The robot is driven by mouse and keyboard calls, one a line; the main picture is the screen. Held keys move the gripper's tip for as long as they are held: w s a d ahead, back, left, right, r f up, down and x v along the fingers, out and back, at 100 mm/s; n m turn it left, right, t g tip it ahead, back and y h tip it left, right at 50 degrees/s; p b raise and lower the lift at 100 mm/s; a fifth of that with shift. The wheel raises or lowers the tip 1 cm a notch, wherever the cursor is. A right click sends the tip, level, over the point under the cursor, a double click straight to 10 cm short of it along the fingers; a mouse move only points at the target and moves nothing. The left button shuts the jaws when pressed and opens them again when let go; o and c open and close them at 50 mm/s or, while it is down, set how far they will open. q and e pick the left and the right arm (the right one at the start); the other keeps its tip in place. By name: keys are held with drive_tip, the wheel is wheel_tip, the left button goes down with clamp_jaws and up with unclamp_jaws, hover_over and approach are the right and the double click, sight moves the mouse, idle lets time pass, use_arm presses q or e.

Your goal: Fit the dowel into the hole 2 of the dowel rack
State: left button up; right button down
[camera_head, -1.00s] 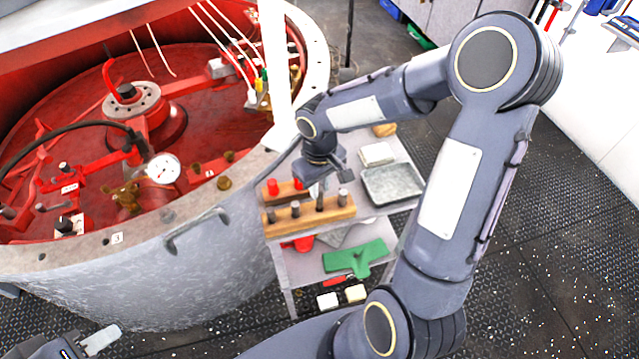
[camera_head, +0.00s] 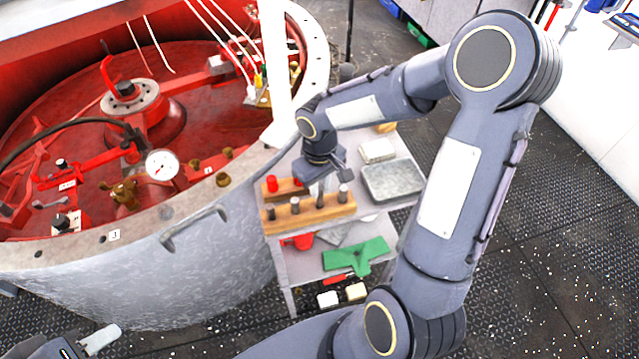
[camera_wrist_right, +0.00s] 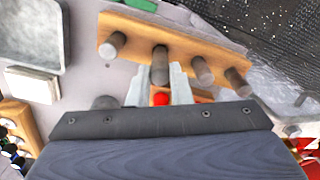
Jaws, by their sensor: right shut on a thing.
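The wooden dowel rack (camera_head: 308,217) stands on the near end of the cart top, with grey dowels in a row along it. My right gripper (camera_head: 319,190) is over the rack, pointing down. In the right wrist view its two pale fingers (camera_wrist_right: 160,86) are shut on a dark grey dowel (camera_wrist_right: 160,66). This dowel lines up with the others in the rack (camera_wrist_right: 140,28); how deep it sits is hidden. The other dowels stand to either side of it. My left gripper (camera_head: 100,340) is partly in view at the lower left, far from the rack; its jaw opening is unclear.
A second wooden block with a red peg (camera_head: 272,184) is right behind the rack. A grey metal tray (camera_head: 392,181) and a pale box (camera_head: 377,151) are on the cart. The large round drum (camera_head: 200,270) stands close to the left. A green object (camera_head: 355,257) lies on the lower shelf.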

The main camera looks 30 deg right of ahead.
drive_tip(key=shift+f+b, duration=1)
drive_tip(key=shift+f, duration=0.15)
idle(0.5)
drive_tip(key=c, duration=1.2)
unclamp_jaws()
drive_tip(key=shift+c, duration=0.2)
drive_tip(key=shift+r, duration=0.15)
wheel_tip(320, 180, up, 7)
drive_tip(key=shift+r, duration=0.35)
